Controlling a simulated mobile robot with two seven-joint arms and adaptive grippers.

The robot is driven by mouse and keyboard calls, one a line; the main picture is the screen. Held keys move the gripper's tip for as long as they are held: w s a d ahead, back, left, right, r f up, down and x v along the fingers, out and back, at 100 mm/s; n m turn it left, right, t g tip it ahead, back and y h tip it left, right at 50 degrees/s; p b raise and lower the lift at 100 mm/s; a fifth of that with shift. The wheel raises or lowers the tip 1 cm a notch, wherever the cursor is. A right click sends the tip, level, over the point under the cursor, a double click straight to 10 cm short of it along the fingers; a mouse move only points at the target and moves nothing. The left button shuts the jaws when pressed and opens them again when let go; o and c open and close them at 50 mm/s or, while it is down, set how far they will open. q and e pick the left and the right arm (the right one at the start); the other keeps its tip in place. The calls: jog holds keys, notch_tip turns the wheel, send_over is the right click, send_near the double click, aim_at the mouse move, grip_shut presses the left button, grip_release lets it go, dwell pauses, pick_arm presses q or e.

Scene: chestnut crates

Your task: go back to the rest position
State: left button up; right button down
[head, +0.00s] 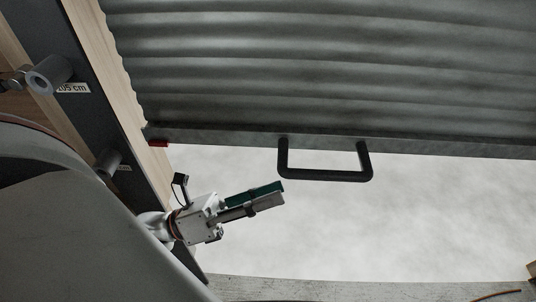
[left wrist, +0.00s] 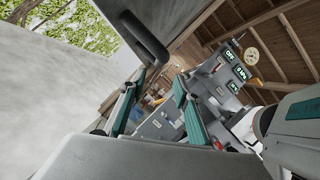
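My left gripper (head: 281,192) reaches in from the lower left in the head view, with its fingers pointing right. It is a little below and left of the black handle (head: 325,177) and apart from it. In the left wrist view, its two teal-padded fingers (left wrist: 158,82) stand apart with nothing between them. The handle (left wrist: 147,40) shows just beyond the fingertips there, not gripped. My right gripper is in neither view.
A corrugated metal shutter (head: 300,65) fills the top of the head view, its handle on the bottom rail. A wooden post (head: 105,60) and dark panel with pegs (head: 60,40) stand at left. Pale open area lies below the shutter.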

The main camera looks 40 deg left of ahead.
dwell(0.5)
